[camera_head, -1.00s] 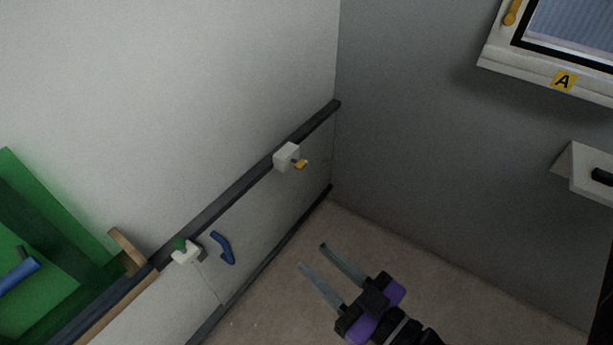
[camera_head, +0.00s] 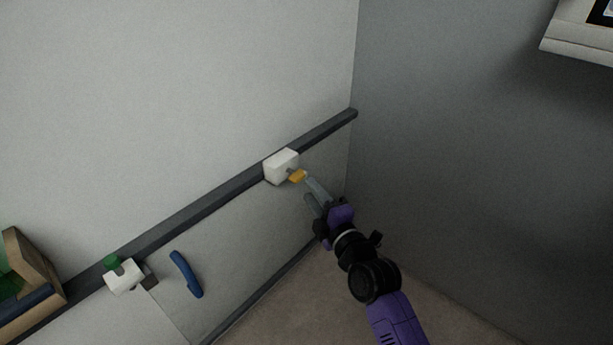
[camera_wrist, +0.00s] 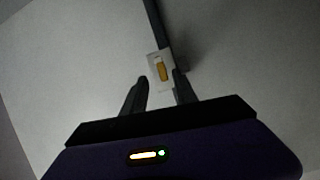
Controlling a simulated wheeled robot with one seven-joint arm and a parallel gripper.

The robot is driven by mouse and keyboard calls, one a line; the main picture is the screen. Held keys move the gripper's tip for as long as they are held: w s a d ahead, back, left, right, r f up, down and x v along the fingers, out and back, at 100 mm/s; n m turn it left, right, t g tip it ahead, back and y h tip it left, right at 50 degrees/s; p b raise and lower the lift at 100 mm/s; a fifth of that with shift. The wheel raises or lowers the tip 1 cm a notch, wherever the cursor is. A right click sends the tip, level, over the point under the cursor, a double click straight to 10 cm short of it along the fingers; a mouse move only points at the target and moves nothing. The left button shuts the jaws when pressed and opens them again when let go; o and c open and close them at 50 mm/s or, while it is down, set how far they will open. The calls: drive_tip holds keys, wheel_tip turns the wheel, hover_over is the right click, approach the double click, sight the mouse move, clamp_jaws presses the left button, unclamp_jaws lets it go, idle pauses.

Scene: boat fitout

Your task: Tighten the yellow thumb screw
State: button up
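The yellow thumb screw (camera_head: 298,176) sticks out of the front of a white block (camera_head: 279,166) on the dark wall rail (camera_head: 215,200). In the wrist view the yellow thumb screw (camera_wrist: 162,71) shows against the white block (camera_wrist: 153,82), beyond my fingertips and between their lines. My gripper (camera_head: 309,190) is open, its two grey fingers pointing at the screw from the lower right. In the wrist view my gripper (camera_wrist: 160,76) has a clear gap between its fingers, nothing in it. Whether a fingertip touches the screw cannot be told.
A second white block (camera_head: 124,278) with a green knob (camera_head: 112,261) sits on the rail at lower left. A blue handle (camera_head: 186,274) is on the panel below the rail. A grey wall (camera_head: 470,170) stands close on the right. A wooden-edged box is at far left.

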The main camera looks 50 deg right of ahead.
sight(301, 179)
drive_tip(key=shift+n, duration=0.7)
drive_tip(key=shift+x, duration=3.85)
drive_tip(key=shift+a+f, duration=0.15)
clamp_jaws()
